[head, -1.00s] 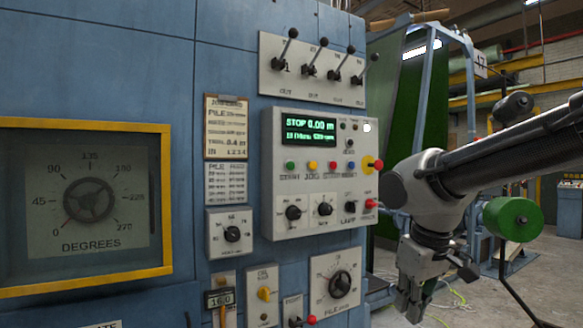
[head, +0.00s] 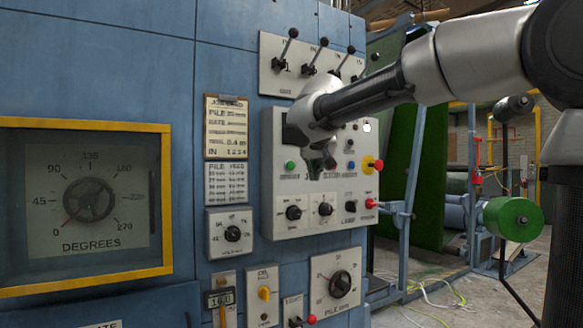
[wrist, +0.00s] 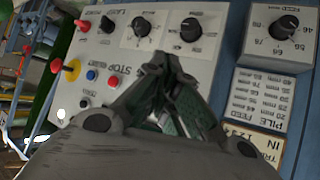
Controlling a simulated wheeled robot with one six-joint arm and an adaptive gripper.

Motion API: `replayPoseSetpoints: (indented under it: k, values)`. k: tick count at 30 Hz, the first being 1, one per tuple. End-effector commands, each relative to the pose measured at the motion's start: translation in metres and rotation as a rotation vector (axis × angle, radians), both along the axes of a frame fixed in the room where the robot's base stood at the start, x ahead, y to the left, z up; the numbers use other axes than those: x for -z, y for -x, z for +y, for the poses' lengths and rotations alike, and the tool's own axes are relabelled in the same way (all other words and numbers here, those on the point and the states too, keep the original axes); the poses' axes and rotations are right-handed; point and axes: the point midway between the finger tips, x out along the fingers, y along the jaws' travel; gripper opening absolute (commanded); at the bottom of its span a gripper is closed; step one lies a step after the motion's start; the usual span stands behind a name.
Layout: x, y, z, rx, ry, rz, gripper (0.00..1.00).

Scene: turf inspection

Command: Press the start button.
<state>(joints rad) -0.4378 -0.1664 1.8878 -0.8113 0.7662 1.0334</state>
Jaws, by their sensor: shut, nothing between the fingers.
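The green start button (head: 290,166) is at the left end of the button row on the pale control panel (head: 277,212). My gripper (head: 318,168) is in front of that row, just right of the green button in the head view, with its fingers shut and empty. The gap between fingertips and panel cannot be judged. In the wrist view my gripper (wrist: 160,66) points at the panel and covers the green button. The red (wrist: 113,81) and blue (wrist: 91,75) buttons show beside it. My arm hides most of the panel's display.
A red knob on a yellow base (head: 374,164) sticks out to the right of the row. Black rotary knobs (head: 293,212) are below, and a lever plate (head: 276,80) is above. A yellow-framed dial window (head: 168,200) is at left.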

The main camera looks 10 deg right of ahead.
Motion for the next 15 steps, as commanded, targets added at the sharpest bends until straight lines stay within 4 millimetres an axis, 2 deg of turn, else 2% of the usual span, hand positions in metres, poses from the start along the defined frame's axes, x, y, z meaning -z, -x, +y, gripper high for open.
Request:
replayPoseSetpoints:
  k: [15]
  values:
    - [0.0015, -0.0044, 0.0014, 0.016, -0.023, -0.001, 0.0]
